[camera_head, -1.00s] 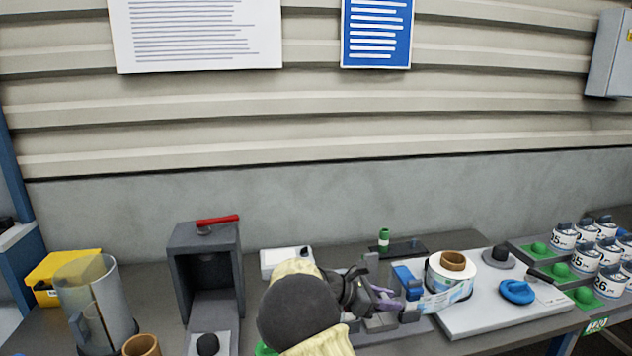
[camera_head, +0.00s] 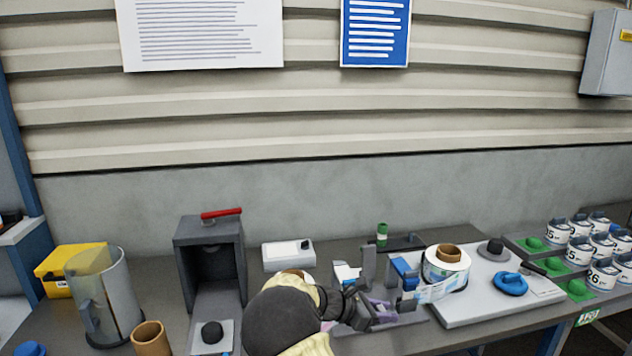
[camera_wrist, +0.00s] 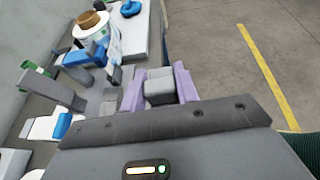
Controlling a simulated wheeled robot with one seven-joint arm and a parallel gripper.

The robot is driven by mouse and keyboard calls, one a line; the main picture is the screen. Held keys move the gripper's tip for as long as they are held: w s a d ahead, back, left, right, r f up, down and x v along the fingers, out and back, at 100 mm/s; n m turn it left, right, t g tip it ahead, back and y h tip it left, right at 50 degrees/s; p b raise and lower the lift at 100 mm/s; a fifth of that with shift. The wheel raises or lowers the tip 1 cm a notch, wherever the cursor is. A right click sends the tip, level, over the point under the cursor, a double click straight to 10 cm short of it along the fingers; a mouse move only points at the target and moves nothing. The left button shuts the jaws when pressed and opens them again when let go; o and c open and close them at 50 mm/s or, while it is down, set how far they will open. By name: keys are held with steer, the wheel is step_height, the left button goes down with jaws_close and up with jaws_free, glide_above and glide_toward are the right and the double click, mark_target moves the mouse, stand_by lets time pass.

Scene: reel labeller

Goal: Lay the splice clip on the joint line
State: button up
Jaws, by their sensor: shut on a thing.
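My gripper (camera_wrist: 159,90), with purple fingers, is shut on a grey block, which I take to be the splice clip (camera_wrist: 160,86). In the head view my gripper (camera_head: 380,312) is low over the near side of the grey splicing fixture (camera_head: 412,317), and the clip cannot be made out there. The fixture has grey uprights and a blue block (camera_head: 404,268); it also shows at the left in the wrist view (camera_wrist: 95,101). I cannot make out the joint line, or tell whether the clip touches anything below.
A label reel with a brown core (camera_head: 447,254) stands on a pale plate (camera_head: 478,312) right of the fixture. A grey upright (camera_head: 369,266) rises close behind my gripper. A dark press with a red handle (camera_head: 209,250) stands left. Open floor (camera_wrist: 220,50) shows beyond the bench edge.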

steer(key=s+a+f+n+t+y, duration=0.1)
steer(key=f+n+t+y, duration=0.1)
steer(key=f, duration=0.6)
steer(key=s+a+f+n+t+y+b, duration=0.1)
steer(key=s+f+n+t, duration=0.1)
steer(key=f, duration=0.7)
steer(key=s+a+f+n+t+y, duration=0.1)
steer(key=f+n+t+y, duration=0.1)
steer(key=f, duration=0.7)
steer(key=shift+s+a+f+n+t+y+b, duration=0.2)
steer(key=shift+a+n+t+y+b, duration=0.15)
steer(key=shift+n+t, duration=0.6)
steer(key=shift+s+d+f+n+y, duration=0.3)
steer(key=shift+s+f+n+y, duration=0.15)
steer(key=shift+f+n, duration=0.15)
steer(key=s+r+n+y, duration=0.1)
steer(key=n+y, duration=0.1)
steer(key=s+d+r+n+t+y+b, duration=0.1)
steer(key=y, duration=0.1)
steer(key=s+r+n+t+y, duration=0.1)
steer(key=r+n+y, duration=0.1)
steer(key=shift+s+d+r+n+b, duration=0.1)
steer(key=shift+s+d+n+b, duration=0.2)
steer(key=shift+s+n, duration=0.1)
steer(key=s+f, duration=0.4)
steer(key=f, duration=0.1)
steer(key=shift+s+f, duration=0.15)
steer(key=shift+f, duration=0.1)
